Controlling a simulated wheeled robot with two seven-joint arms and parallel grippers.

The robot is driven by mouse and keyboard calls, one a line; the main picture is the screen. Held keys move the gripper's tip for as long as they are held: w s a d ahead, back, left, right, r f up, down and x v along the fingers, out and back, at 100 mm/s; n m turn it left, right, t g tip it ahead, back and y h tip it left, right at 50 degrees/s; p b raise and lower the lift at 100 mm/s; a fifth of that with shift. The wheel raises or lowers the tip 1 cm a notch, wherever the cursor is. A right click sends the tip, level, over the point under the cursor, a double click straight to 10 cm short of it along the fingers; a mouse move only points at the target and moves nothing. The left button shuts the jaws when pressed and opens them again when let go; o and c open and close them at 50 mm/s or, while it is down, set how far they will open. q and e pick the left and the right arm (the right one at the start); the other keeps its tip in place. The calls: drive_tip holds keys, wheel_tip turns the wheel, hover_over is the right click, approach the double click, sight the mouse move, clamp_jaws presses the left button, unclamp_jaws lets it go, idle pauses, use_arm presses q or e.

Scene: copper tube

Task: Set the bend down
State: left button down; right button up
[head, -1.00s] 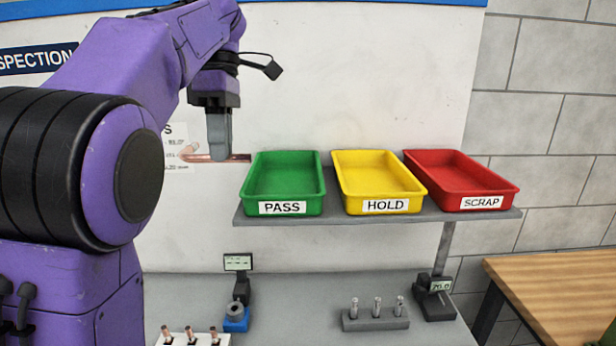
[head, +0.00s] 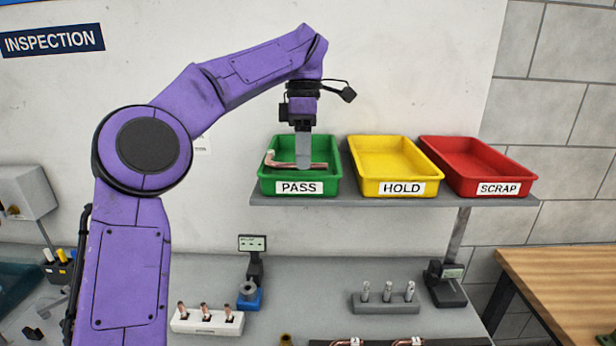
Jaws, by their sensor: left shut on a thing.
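The copper bend (head: 283,164) is a bent copper tube with a short upturned end on the left. It shows inside the outline of the green PASS tray (head: 265,182). My left gripper (head: 303,166) points straight down over this tray and is shut on the bend's straight part. The fingers hide the middle of the bend. I cannot tell whether the bend touches the tray floor. My right gripper is not in view.
The yellow HOLD tray (head: 390,160) and red SCRAP tray (head: 475,165) stand to the right on the same grey shelf (head: 350,200). Below, the bench holds a white block with copper pieces (head: 207,322), a gauge (head: 252,270) and a grey block with metal pins (head: 385,303).

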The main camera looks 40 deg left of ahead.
use_arm(q)
drive_tip(key=f, duration=0.2)
drive_tip(key=w+f+b, duration=0.1)
drive_tip(key=shift+f+b, duration=0.3)
drive_tip(key=shift+f, duration=0.05)
drive_tip(key=shift+s+f, duration=0.1)
drive_tip(key=shift+f, duration=0.25)
drive_tip(key=c, duration=1.5)
unclamp_jaws()
drive_tip(key=shift+d, duration=0.1)
drive_tip(key=shift+o, duration=0.6)
